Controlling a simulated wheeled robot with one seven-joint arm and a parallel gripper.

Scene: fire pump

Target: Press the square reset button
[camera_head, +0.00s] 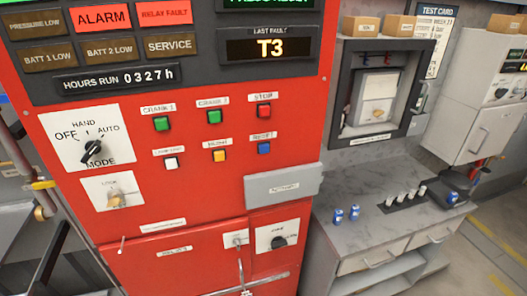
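The red panel (210,70) fills the left and middle of the head view. The small label above the blue button is blurred but seems to read RESET. The upper row has two green buttons (161,123) (214,116) and a red button (264,111) labelled STOP, right above the blue one. My gripper is not in view, and nothing covers the buttons.
A grey box (283,185) juts out below the blue button. A mode knob (92,150) is at left. ALARM (101,17) and RELAY FAULT are lit; the display (270,48) reads T3. A grey bench (375,240) with small cans and cups stands at right.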

